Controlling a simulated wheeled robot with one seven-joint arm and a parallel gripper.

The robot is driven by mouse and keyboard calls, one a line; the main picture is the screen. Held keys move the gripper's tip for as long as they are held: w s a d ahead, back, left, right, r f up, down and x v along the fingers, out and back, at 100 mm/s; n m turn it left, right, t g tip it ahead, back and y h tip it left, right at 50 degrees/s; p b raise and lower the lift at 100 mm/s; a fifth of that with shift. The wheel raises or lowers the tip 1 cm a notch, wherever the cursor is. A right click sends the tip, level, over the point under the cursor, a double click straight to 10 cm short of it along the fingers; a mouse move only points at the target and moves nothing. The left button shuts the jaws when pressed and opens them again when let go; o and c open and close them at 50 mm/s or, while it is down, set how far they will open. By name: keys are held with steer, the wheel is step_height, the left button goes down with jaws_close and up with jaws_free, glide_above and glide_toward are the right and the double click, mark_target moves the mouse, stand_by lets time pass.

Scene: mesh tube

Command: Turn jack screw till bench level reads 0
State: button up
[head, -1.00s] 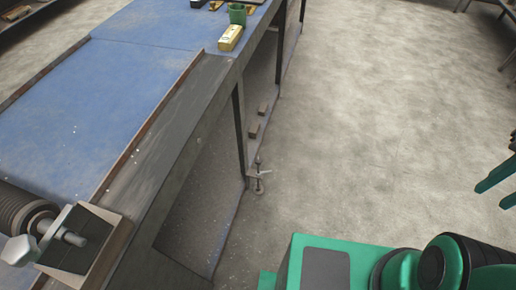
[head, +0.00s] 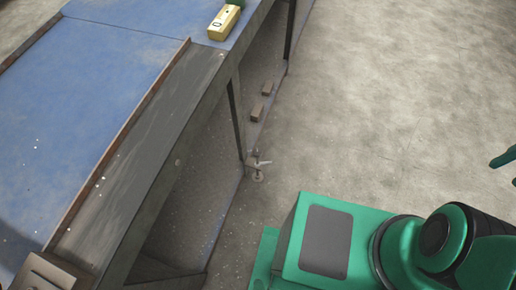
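The jack screw (head: 257,167), a small metal screw with a cross handle and a round foot, stands at the base of a bench leg, near the floor. The bench level (head: 222,24) is a yellow block on the bench top at the upper middle. A small dark mark shows on it, but I cannot make out a reading. My gripper (head: 508,170) is only partly in view at the right edge, its green fingertips apart with nothing seen between them. It is far to the right of the jack screw and not touching it.
The blue-topped bench (head: 90,120) fills the left, with a wooden strip along its top. Two brown blocks (head: 262,102) lie below the bench. The concrete floor (head: 400,100) right of the bench is clear.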

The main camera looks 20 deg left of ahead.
steer(key=o, duration=0.5)
steer(key=shift+s+r, duration=0.1)
steer(key=shift+s, duration=0.1)
steer(key=w+a+f+n+h, duration=0.1)
steer(key=w+a+f+n, duration=0.2)
steer(key=w, duration=0.7)
steer(key=w+a+f+n+h, duration=0.1)
steer(key=w+a+f+n, duration=0.2)
steer(key=w, duration=0.7)
steer(key=w+a+f+n, duration=0.3)
steer(key=w+a+f, duration=0.2)
steer(key=a, duration=0.3)
steer(key=w+a+f+n, duration=0.2)
steer(key=w+a+f, duration=0.3)
steer(key=a, duration=0.3)
steer(key=n+y, duration=0.2)
steer(key=n, duration=0.6)
glide_above(257, 152)
step_height(257, 152, down, 34)
steer(key=f, duration=0.1)
step_height(257, 152, down, 10)
steer(key=shift+d+r, duration=0.1)
steer(key=shift+r, duration=0.1)
